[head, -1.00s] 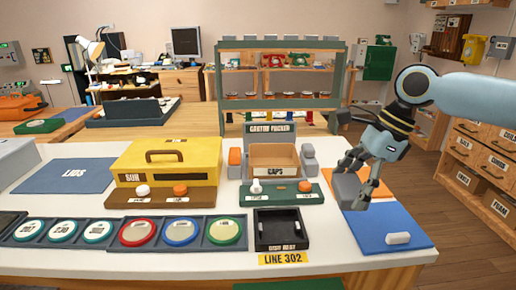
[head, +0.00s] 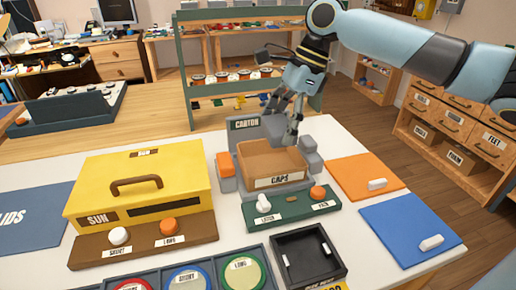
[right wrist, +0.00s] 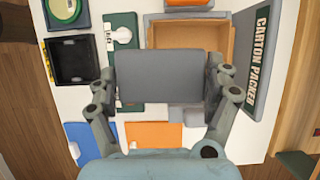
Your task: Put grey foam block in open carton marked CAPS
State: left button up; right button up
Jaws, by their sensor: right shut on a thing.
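The grey foam block (right wrist: 160,78) is held flat between the two fingers of my right gripper (right wrist: 161,80) in the right wrist view. In the head view my right gripper (head: 284,122) hangs at the back of the open carton, shut on the block (head: 272,128), which is partly hidden by the fingers. The brown open carton marked CAPS (head: 252,167) sits in the carton packer. In the right wrist view the block overlaps the near part of the carton (right wrist: 227,42), whose visible inside looks empty. My left gripper is not in view.
The green CARTON PACKER sign (head: 243,124) stands behind the carton. A green switch panel (head: 290,210) is in front. A yellow box (head: 100,190) stands left. Orange (head: 350,180) and blue (head: 400,225) mats lie right, with a black tray (head: 284,249) in front.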

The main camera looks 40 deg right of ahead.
jog(key=w+f, duration=0.2)
jog(key=w+f+b, duration=0.1)
jog(key=w+f, duration=0.1)
jog(key=f, duration=0.1)
jog(key=w+f, duration=0.2)
jog(key=shift+w+a+f, duration=0.1)
jog(key=shift+a+f, duration=0.05)
jog(key=shift+f, duration=0.25)
jog(key=shift+f, duration=0.15)
jog(key=shift+f, duration=0.35)
jog(key=o, duration=0.7)
